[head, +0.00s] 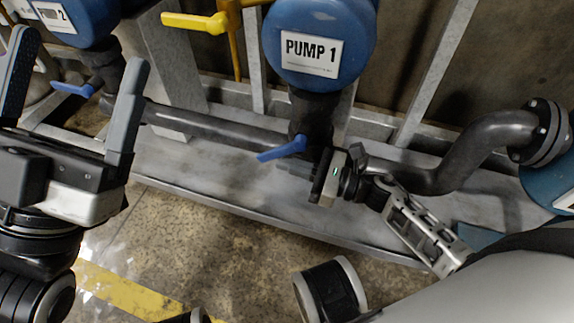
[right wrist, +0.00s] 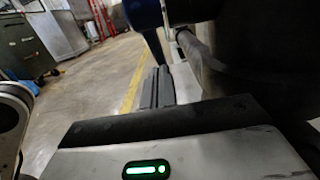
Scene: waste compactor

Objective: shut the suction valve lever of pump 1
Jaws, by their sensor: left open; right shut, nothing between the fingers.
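Pump 1 (head: 318,20) is a blue round body with a white "PUMP 1" label in the head view. The blue lever (head: 283,148) sits on the dark pipe just below it, slanting down to the left. My right gripper (head: 286,168) is shut and empty, just below the lever and close to it; I cannot tell whether they touch. Its closed fingers (right wrist: 158,88) also show in the right wrist view, near a dark blue part at the top that I cannot identify surely. My left gripper (head: 80,50) is open and empty at the far left.
A yellow lever (head: 196,22) on a yellow pipe is at the upper left of pump 1. Pump 2 (head: 75,18) with its own blue lever (head: 74,89) is further left. A curved dark pipe (head: 470,150) runs right. The floor in front of the grey plinth is mostly clear.

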